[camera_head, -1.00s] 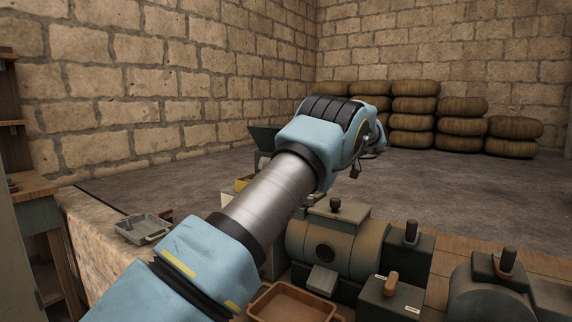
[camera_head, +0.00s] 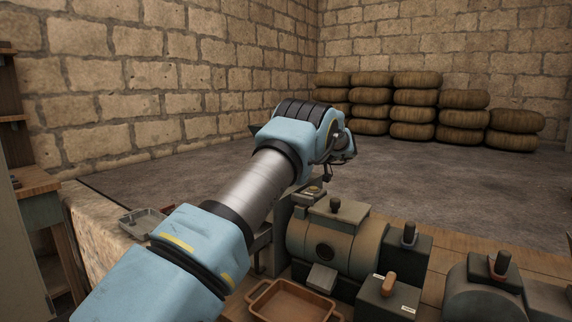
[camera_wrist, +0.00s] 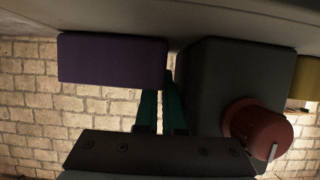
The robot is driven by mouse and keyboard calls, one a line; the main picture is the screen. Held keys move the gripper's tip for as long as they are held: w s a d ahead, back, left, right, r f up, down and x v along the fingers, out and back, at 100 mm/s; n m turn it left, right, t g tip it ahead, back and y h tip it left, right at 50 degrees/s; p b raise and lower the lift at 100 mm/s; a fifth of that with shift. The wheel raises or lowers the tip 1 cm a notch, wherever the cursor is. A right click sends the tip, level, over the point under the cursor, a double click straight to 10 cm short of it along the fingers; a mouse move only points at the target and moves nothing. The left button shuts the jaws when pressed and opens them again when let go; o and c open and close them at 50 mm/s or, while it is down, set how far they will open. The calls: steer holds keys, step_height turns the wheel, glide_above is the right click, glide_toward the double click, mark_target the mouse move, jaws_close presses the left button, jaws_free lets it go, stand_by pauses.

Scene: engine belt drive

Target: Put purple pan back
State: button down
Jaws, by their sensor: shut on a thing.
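The purple pan (camera_wrist: 112,61) shows in the wrist view as a plain dark purple block at the upper left. The teal fingers of my gripper (camera_wrist: 160,100) reach up to its lower right edge and are shut on it; the exact contact is dark and partly hidden. Just right of the fingers is a large dark grey box (camera_wrist: 210,75) with a red knob (camera_wrist: 262,128). I cannot tell whether the pan touches this box. In the head view my arm hides the pan, and my fingers cannot be made out.
A grey-green engine unit (camera_head: 325,240) with dark blocks stands on the wooden bench, right of my arm. A brown tray (camera_head: 290,301) lies in front of it. A grey metal tray (camera_head: 141,221) sits at the left ledge. A yellow item (camera_wrist: 308,78) is at the wrist view's right edge.

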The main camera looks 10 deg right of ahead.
steer(key=shift+f, duration=0.1)
steer(key=c, duration=1)
jaws_free()
steer(key=shift+p, duration=0.55)
steer(key=shift+s+p, duration=0.1)
steer(key=shift+p, duration=0.2)
steer(key=b+v, duration=0.5)
steer(key=v, duration=0.5)
steer(key=shift+s+d+r, duration=0.1)
steer(key=shift+d+r, duration=0.15)
